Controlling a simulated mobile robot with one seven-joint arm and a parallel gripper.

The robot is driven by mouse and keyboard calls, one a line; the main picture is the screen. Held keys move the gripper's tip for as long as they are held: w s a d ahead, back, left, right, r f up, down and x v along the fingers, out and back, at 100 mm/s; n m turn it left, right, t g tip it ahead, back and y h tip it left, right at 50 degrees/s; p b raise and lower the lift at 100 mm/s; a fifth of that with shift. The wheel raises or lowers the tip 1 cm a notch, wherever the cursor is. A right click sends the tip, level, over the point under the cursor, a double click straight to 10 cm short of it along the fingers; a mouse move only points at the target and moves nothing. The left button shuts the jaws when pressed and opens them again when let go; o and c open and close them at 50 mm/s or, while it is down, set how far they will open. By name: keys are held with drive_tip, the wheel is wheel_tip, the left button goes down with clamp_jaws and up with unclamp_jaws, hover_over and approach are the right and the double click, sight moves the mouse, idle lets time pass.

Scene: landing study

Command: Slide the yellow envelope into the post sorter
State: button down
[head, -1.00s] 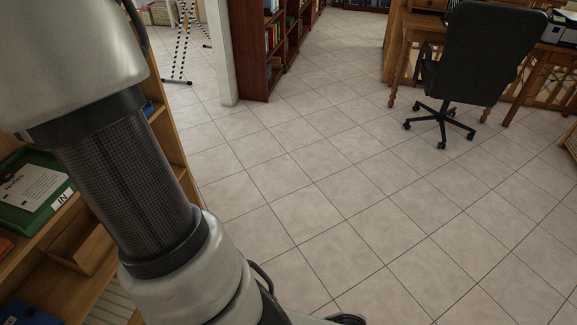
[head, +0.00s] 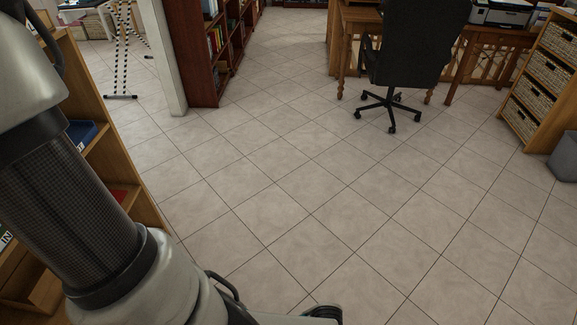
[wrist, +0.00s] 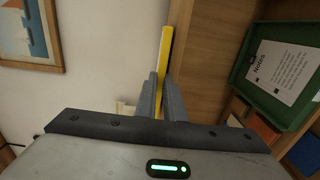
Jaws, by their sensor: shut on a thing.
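The yellow envelope (wrist: 166,48) shows in the wrist view as a narrow upright strip, seen nearly edge-on. My gripper (wrist: 161,92) is shut on its near end, one grey finger on each side, and the far end sticks out past the fingertips. In the head view my arm fills the left side, and neither my gripper nor the envelope shows. I cannot make out a post sorter for sure in either view.
A wooden shelf unit (head: 136,190) stands close on the left, behind my arm. A green tray (wrist: 253,72) with a Notes sheet sits in it. An office chair (head: 418,45), desk, basket drawers (head: 540,70) and grey bin (head: 566,155) stand farther off. The tiled floor between is clear.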

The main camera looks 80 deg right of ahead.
drive_tip(key=shift+r+p, duration=0.9)
drive_tip(key=shift+r, duration=1.8)
drive_tip(key=shift+a, duration=0.15)
